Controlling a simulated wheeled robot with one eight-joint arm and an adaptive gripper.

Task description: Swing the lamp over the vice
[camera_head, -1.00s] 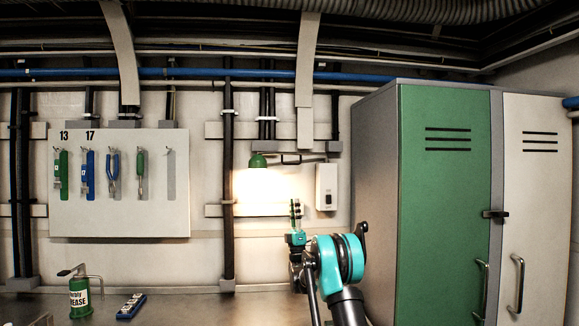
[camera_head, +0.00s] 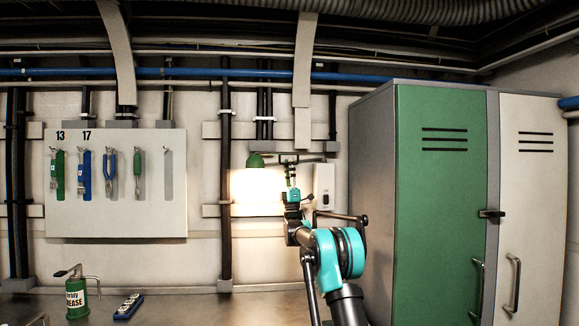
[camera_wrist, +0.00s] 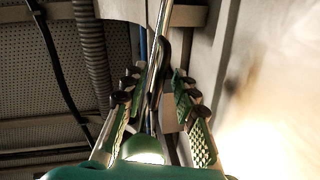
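The lamp (camera_head: 256,161) has a green shade and is lit. It hangs from a thin jointed wall arm (camera_head: 300,157), left of the white wall box. My gripper (camera_head: 290,170) points up, right of the shade and close under the lamp's arm. In the wrist view my gripper (camera_wrist: 157,85) is open, with its green-padded fingers apart. The lamp's metal rod (camera_wrist: 164,18) shows in the gap between them, and the lamp shade (camera_wrist: 145,148) shows low between the fingers. I cannot tell whether a finger touches the rod. No vice is visible in these views.
The white wall box (camera_head: 324,186) is just right of my gripper. A green and white cabinet (camera_head: 442,200) stands at right. A tool board (camera_head: 115,215) hangs at left.

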